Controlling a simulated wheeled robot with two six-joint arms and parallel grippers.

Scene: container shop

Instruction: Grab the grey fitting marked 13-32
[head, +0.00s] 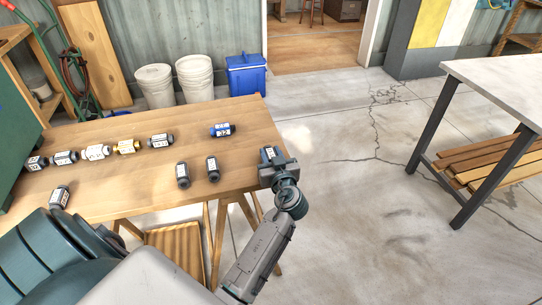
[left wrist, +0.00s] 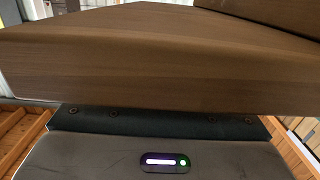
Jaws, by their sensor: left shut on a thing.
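My left gripper (head: 272,158) is in the head view, just off the right end of the wooden table. It is shut on a small dark grey fitting with a pale label (head: 270,153). The marking on that label is too small to read. Gripper and fitting show against the concrete floor beside the table edge. The left wrist view does not clearly show the fitting; a brown wood-grained surface (left wrist: 150,60) fills much of it. My right gripper is not in view.
On the wooden table (head: 110,185) lie several dark labelled fittings (head: 183,175), a pale one (head: 95,152), a yellow one (head: 127,146) and a blue one (head: 222,130). White buckets (head: 194,78) and a blue bin (head: 246,75) stand behind. A pale-topped table (head: 505,85) stands right; floor between is clear.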

